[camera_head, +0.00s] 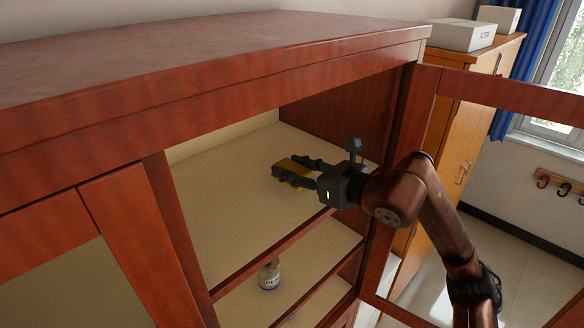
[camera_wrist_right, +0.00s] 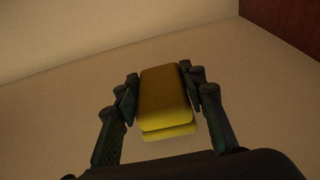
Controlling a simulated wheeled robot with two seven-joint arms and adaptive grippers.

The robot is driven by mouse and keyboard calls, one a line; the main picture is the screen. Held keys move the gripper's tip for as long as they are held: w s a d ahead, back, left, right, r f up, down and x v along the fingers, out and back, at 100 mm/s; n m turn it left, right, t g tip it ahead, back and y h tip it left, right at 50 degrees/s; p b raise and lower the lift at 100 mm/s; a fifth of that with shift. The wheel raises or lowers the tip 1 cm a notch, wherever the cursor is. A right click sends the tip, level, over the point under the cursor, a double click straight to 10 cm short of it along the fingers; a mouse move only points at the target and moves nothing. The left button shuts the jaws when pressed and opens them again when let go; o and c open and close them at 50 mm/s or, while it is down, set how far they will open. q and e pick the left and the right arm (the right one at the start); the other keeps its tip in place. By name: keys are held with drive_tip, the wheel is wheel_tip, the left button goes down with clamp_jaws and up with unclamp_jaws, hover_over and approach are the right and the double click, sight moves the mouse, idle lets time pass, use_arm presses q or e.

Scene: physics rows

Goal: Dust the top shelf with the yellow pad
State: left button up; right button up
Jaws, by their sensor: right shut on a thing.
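The yellow pad (camera_head: 293,172) is between the fingers of my right gripper (camera_head: 294,174), inside the cabinet over the top shelf (camera_head: 220,190). In the right wrist view, the fingers of my right gripper (camera_wrist_right: 160,92) are shut on both sides of the pad (camera_wrist_right: 165,95). The cream surface of the shelf (camera_wrist_right: 70,110) lies around and beneath the pad. I cannot tell whether the pad touches it. My left gripper is not in view.
The reddish cabinet door (camera_head: 424,105) stands open at the right, beside my right arm. The upright post (camera_head: 178,235) bounds the opening at the left. A small labelled jar (camera_head: 269,275) stands on the shelf below. White boxes (camera_head: 461,35) sit on another cabinet behind.

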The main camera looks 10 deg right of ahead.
drive_tip(key=shift+f+b, duration=0.4)
drive_tip(key=shift+b, duration=0.1)
idle(0.4)
